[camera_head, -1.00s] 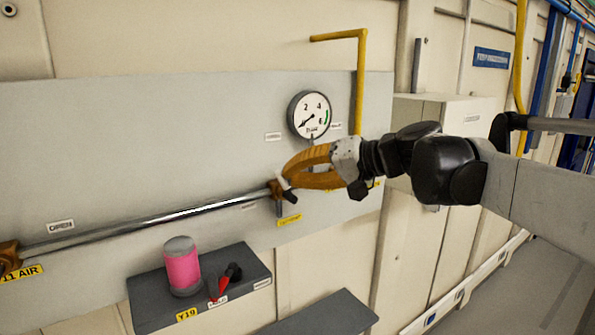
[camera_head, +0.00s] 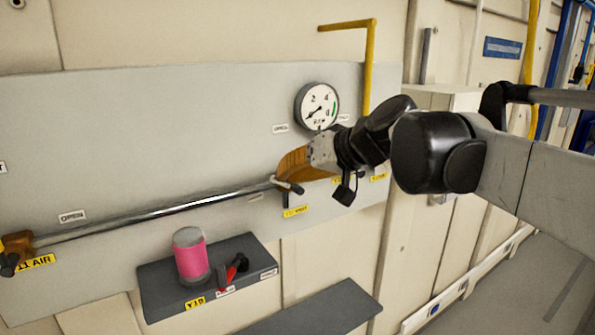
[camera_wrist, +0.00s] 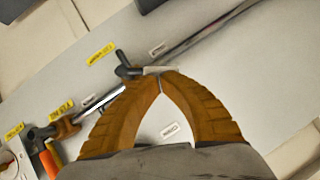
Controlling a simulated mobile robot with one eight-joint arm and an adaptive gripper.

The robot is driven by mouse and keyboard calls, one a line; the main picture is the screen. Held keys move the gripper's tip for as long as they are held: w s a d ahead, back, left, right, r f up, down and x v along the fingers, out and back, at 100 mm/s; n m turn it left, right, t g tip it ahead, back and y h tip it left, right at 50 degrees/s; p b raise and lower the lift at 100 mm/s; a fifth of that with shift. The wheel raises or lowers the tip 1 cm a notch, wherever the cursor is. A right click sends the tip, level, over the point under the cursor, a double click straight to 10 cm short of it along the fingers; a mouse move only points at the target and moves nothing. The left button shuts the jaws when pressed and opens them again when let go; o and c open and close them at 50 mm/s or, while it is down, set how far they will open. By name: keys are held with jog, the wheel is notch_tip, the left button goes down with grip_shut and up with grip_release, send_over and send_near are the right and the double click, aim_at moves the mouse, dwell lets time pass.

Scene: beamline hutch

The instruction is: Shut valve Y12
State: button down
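A small valve (camera_head: 282,183) sits on the metal pipe across the grey panel. Its yellow tag (camera_head: 295,211) is too blurred to read for sure. In the wrist view the valve has a dark body (camera_wrist: 126,70) and a lever with a pale end (camera_wrist: 158,69), lying at a slant to the pipe. My gripper (camera_head: 284,177) is at this lever. In the wrist view its two orange fingers (camera_wrist: 162,78) meet at the tips, right against the lever's pale end. I see nothing clearly clamped between them; an open gap shows only farther back between the fingers.
A pressure gauge (camera_head: 317,107) is just above my gripper. Another valve (camera_head: 17,248), tagged as air, is at the pipe's left end. A shelf (camera_head: 160,292) below holds a pink cylinder (camera_head: 191,258) and a red-handled valve (camera_head: 232,271). A yellow pipe (camera_head: 369,70) rises behind.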

jog(key=shift+s+a+f+n+t+h, duration=0.25)
jog(key=shift+a+f+n+h, duration=0.1)
jog(key=shift+n+h, duration=0.2)
jog(key=shift+s+a+f+n+t+h, duration=0.15)
jog(key=shift+a+f+n+t+h, duration=0.15)
jog(key=shift+n+h, duration=0.2)
jog(key=shift+d, duration=0.1)
jog(key=shift+r+p, duration=0.4)
jog(key=shift+r, duration=0.4)
